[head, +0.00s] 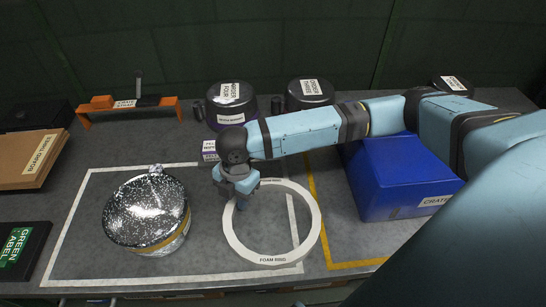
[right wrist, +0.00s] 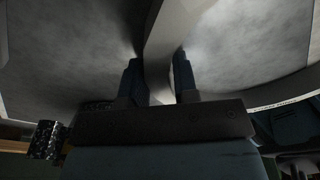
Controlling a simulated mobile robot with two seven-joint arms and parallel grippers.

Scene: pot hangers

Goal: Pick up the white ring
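The white ring (head: 313,232) is flat and wide, with dark lettering on its near edge. In the head view it looks level, at or very near the table top; I cannot tell whether it touches. My right gripper (head: 242,202) points down at the ring's left side. In the right wrist view the ring's band (right wrist: 160,45) runs between the two fingers of my right gripper (right wrist: 160,72). In the head view the arm hides little of the ring. My left gripper is not in view.
A speckled lidded pot (head: 146,212) stands left of the ring. A blue crate (head: 400,185) is to the right, under my right arm. Dark lidded pots (head: 231,103) and an orange stand (head: 130,109) are behind. White and yellow lines mark the table.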

